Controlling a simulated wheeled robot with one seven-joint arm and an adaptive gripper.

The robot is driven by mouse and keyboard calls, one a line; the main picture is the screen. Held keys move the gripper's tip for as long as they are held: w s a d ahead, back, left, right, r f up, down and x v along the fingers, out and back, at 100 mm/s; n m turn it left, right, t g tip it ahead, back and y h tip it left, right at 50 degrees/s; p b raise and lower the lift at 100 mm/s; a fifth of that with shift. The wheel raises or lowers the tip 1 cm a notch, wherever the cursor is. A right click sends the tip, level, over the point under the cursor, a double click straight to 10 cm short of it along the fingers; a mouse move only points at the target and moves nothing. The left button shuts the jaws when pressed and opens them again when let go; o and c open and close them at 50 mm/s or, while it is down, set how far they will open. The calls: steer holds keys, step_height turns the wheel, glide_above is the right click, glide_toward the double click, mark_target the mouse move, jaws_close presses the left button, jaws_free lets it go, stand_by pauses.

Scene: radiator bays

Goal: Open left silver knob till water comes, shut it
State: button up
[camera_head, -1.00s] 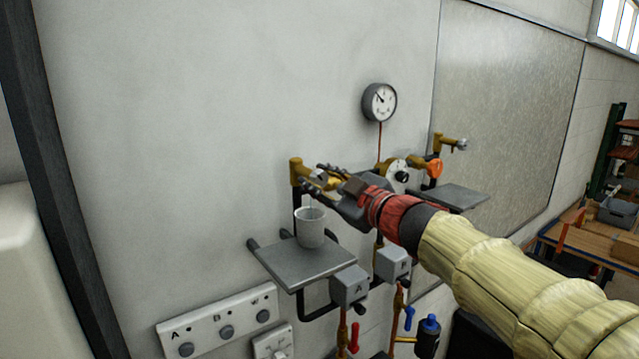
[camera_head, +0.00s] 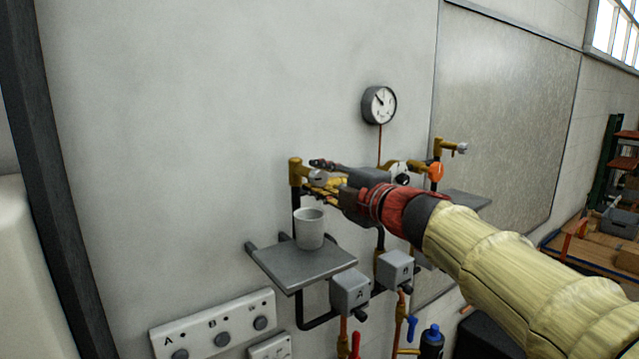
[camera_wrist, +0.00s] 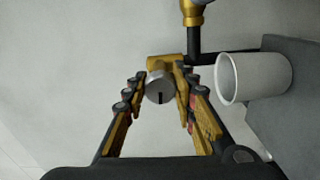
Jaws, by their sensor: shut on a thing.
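The left silver knob (camera_head: 320,178) sits on a brass valve (camera_head: 296,172) on the wall. In the wrist view the knob (camera_wrist: 158,88) is a round silver face with a dark slot, between my two fingers. My gripper (camera_wrist: 161,84) is shut on it, with one finger on each side. In the head view my gripper (camera_head: 322,180) reaches the valve from the right and partly covers it. A pale cup (camera_head: 309,229) stands upright on a grey shelf (camera_head: 290,275) below; the cup (camera_wrist: 255,78) also shows in the wrist view. I see no clear water stream.
A gauge (camera_head: 379,105) hangs above right. An orange handle (camera_head: 436,171) and a second silver knob (camera_head: 461,148) are right of my gripper. Grey boxes A (camera_head: 350,291) and B (camera_head: 394,268) and a button panel (camera_head: 215,325) sit lower. The wall at left is bare.

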steer(key=shift+f+n, duration=0.15)
steer(key=shift+n, duration=0.35)
steer(key=o, duration=1.2)
steer(key=shift+c, duration=0.2)
steer(key=shift+s, duration=0.1)
steer(key=v, duration=1.2)
